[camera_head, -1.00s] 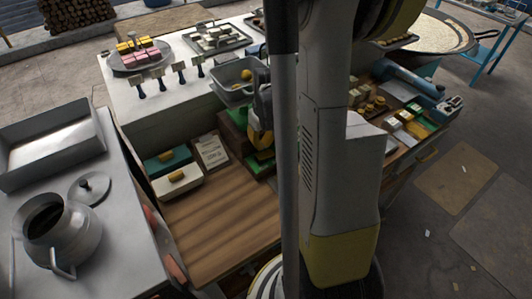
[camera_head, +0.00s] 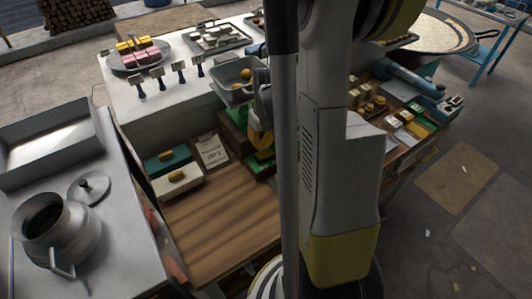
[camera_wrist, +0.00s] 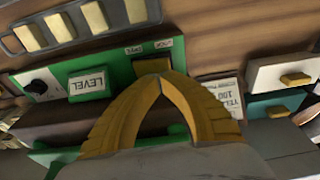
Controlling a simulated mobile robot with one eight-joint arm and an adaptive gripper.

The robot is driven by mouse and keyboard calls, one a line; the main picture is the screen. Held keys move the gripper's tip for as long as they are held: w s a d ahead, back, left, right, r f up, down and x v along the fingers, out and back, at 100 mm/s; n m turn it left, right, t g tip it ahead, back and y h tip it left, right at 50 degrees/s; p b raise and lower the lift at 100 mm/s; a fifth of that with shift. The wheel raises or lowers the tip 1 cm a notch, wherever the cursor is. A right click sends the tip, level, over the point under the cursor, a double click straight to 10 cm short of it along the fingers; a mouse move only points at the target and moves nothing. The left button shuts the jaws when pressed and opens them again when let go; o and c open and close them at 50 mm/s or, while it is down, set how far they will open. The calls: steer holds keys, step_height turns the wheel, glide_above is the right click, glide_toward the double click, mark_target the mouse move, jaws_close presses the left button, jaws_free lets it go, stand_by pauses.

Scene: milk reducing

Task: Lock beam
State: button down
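My gripper (camera_wrist: 158,80) has yellow fingers that arch together, with their tips meeting in the wrist view. The panel carries a white "LEVEL" plate (camera_wrist: 88,83) and a black knob (camera_wrist: 38,86) to the left of the fingers. No beam or locking part can be made out, and whatever is behind the fingertips is hidden. In the head view my gripper (camera_head: 260,140) is low over the green device (camera_head: 262,160), partly hidden by my arm.
A white box (camera_head: 178,183) and a teal box (camera_head: 166,160) with yellow handles sit beside a printed card (camera_head: 211,151). A grey tray (camera_head: 236,92) stands behind the gripper. The brown wooden top (camera_head: 225,225) in front is clear. A metal pot (camera_head: 58,228) stands at left.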

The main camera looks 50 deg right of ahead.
mark_target(262, 155)
steer(key=shift+f+b, duration=2)
steer(key=shift+f, duration=0.2)
stand_by(0.7)
steer(key=shift+r, duration=0.15)
steer(key=shift+r+p, duration=2.55)
steer(key=shift+r, duration=0.85)
steer(key=shift+w+a, duration=0.1)
steer(key=shift+a, duration=0.2)
steer(key=s+a+r+n+t+b, duration=0.1)
steer(key=a+b, duration=0.5)
steer(key=a, duration=0.6)
steer(key=s+a+r+n+t+b, duration=0.1)
steer(key=s+a+t+b, duration=0.3)
steer(key=a, duration=0.9)
steer(key=shift+s+r+n+b, duration=0.25)
steer(key=shift+r+n+b, duration=0.25)
steer(key=shift+b, duration=0.75)
